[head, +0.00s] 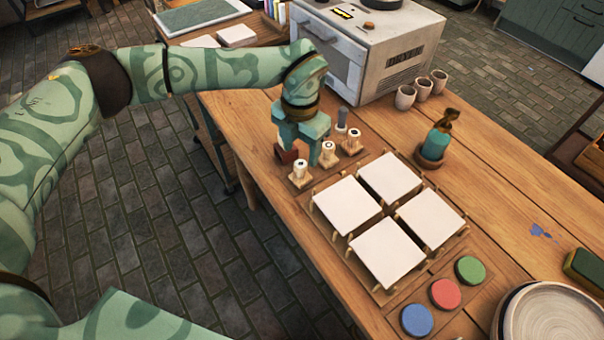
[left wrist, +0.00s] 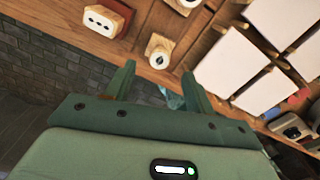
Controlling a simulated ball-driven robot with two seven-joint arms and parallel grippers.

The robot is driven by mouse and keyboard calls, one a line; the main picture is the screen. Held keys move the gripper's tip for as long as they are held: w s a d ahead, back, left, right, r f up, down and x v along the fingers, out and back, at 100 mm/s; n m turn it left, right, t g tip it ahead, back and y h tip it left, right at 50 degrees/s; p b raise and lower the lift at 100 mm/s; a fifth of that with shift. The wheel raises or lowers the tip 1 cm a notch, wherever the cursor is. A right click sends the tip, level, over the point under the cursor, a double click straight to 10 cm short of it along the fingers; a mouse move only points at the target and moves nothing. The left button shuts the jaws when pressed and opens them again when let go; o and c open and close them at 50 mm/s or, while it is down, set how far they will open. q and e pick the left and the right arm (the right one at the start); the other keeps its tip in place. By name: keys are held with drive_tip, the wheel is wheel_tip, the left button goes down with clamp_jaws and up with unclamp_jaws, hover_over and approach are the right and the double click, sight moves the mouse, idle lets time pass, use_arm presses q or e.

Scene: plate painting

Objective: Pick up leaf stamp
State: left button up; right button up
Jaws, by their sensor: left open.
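Several small wooden stamps with round white tops stand in a row on the table. The front one (head: 300,172) has a small dark mark on top. In the left wrist view a stamp with a dark leaf-like mark (left wrist: 160,51) shows just beyond my fingers; it seems to be that front stamp. The middle stamp (head: 328,153) and the back stamp (head: 353,141) stand to its right. My left gripper (head: 301,150) is open and empty, pointing down above and behind the front stamp. Its two fingers (left wrist: 160,82) also show in the left wrist view. My right gripper is out of view.
A red-brown block (head: 288,154) sits close by my left fingers, with a grey cylinder (head: 342,119) behind the stamps. White square tiles (head: 346,205) stand on a wooden rack to the right. A kiln-like box (head: 365,50) and cups (head: 405,97) stand behind.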

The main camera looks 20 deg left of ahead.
sight(301, 164)
use_arm(q)
drive_tip(key=shift+f, duration=0.5)
wheel_tip(301, 164, down, 5)
drive_tip(key=shift+w+b, duration=0.1)
drive_tip(key=shift+b, duration=1.05)
drive_tip(key=shift+r, duration=0.1)
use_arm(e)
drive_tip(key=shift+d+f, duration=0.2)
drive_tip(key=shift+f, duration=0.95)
use_arm(q)
drive_tip(key=shift+c, duration=1.2)
drive_tip(key=c, duration=0.8)
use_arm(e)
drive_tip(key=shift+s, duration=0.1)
